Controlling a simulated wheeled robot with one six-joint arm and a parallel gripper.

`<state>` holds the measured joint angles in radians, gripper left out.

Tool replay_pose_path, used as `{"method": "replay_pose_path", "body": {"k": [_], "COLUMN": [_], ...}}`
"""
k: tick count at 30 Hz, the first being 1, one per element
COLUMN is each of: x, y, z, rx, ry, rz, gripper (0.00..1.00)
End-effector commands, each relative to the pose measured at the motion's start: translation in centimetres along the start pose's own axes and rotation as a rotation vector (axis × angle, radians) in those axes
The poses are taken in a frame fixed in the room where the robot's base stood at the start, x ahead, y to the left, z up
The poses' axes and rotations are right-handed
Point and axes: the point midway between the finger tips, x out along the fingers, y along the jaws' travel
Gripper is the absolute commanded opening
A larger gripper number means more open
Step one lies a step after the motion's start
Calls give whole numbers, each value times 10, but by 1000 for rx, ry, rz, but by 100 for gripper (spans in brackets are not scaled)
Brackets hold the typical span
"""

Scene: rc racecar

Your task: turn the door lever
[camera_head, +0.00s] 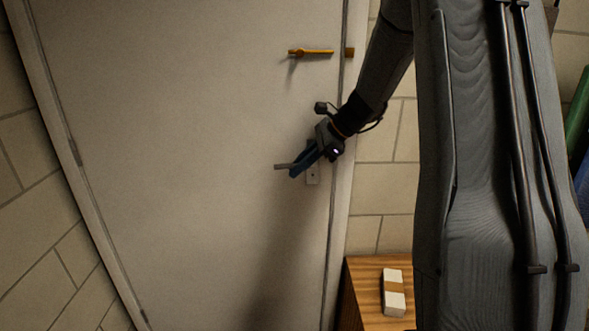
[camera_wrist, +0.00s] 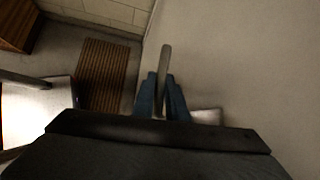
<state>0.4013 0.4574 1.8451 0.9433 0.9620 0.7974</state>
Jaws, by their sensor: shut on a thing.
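The door lever (camera_head: 281,167) is a grey metal bar on a pale door (camera_head: 190,120), near the door's right edge. It looks about level in the head view, with its free end pointing left. A small lock plate (camera_head: 313,175) shows below its pivot. My gripper (camera_head: 298,169) is shut on the lever, its blue fingers on either side of the bar. In the wrist view the lever (camera_wrist: 165,62) sticks out beyond the fingers of my gripper (camera_wrist: 160,88). The lever's pivot is hidden by my gripper in the head view. The door looks closed.
A brass latch (camera_head: 312,52) sits higher on the door. A wooden cabinet (camera_head: 360,275) with a white and brown block (camera_head: 394,292) stands right of the door. The wrist view shows a brown slatted mat (camera_wrist: 107,75) on the floor. Block walls flank the door.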

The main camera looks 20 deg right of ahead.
Motion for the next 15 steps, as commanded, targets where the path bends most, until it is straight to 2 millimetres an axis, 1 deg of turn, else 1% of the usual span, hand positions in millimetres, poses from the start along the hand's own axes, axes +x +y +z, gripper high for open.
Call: {"method": "replay_pose_path", "body": {"k": [9,10,12,13,15], "x": [-1,-1,0,0,0], "y": [-1,-1,0,0,0], "z": [0,0,1,1,1], "rx": [0,0,-1,-1,-1], "ry": [0,0,-1,-1,-1], "rz": [-2,-2,-1,-1,0], "gripper": [0,16,27,30,30]}}
